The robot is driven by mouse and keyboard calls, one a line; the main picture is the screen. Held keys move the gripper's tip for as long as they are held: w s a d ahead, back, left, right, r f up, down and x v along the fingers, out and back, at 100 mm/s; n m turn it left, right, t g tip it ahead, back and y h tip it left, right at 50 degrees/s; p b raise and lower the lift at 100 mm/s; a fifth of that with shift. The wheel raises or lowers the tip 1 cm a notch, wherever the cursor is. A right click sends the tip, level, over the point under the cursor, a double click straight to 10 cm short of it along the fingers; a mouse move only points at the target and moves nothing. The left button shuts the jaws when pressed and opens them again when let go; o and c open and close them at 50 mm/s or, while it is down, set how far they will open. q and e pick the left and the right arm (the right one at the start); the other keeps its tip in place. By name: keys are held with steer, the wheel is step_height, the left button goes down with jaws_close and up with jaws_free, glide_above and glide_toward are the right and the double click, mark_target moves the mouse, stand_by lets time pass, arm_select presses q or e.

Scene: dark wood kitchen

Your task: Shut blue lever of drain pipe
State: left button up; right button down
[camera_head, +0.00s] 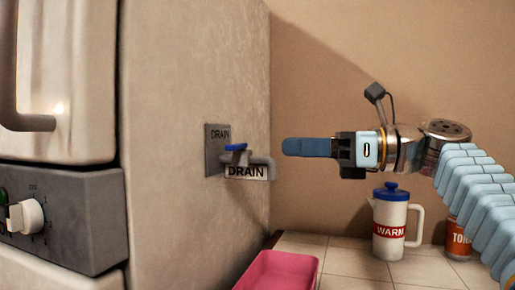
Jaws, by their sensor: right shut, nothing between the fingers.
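The drain pipe (262,161) is a grey spout that comes out of a grey plate on the side of the large pale appliance. A white "DRAIN" label (246,173) hangs at it. The blue lever (236,147) is a small handle on top of the pipe, close to the plate. My right gripper (285,147) comes in from the right with its blue fingers shut and empty. Its tips point left toward the lever and appear a short gap to the right of it. I cannot tell the depth between them. My left gripper is not in view.
A pink tray (262,284) sits below the pipe on the tiled counter (346,271). A white "WARM" jug with a blue lid (390,243) and a red-brown can (459,240) stand below my right arm. The appliance's door handle and a white knob (26,216) are at left.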

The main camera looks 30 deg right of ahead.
mark_target(237, 145)
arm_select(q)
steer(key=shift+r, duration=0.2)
arm_select(e)
steer(key=x, duration=0.7)
steer(key=shift+a, duration=0.1)
arm_select(q)
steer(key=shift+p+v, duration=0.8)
steer(key=shift+p, duration=0.1)
arm_select(e)
steer(key=shift+w+a+r+m+t+h, duration=0.1)
steer(key=shift+w+a+m+t+h, duration=0.15)
steer(key=shift+a+m+t+h, duration=0.5)
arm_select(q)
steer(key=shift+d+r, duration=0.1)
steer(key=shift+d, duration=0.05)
arm_select(e)
steer(key=shift+d+t, duration=0.1)
steer(key=shift+t, duration=0.15)
